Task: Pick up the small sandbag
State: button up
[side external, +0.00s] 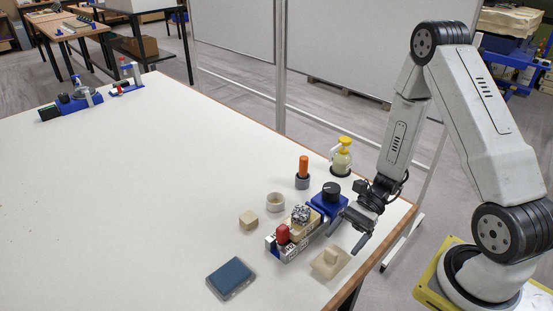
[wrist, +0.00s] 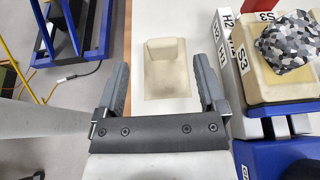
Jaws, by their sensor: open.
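The small sandbag appears to be the lumpy grey, black and white patterned bag (side external: 301,213). It rests on a beige block in the labelled rack (side external: 289,252). My gripper (side external: 348,238) is open and empty, to the right of the bag and above the table. In the wrist view my gripper (wrist: 162,85) has its fingers wide apart, with a beige base with an upright block (wrist: 167,78) below and between them.
That beige piece (side external: 331,263) lies near the table's front edge. A red-topped item (side external: 283,234) stands beside the bag. A blue unit with a black knob (side external: 329,199), orange-topped holder (side external: 303,172) and yellow-capped bottle (side external: 341,157) stand behind.

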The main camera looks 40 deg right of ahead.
aim_at(333, 252)
jog(key=shift+x, duration=2.4)
jog(key=shift+w, duration=0.15)
grip_shut()
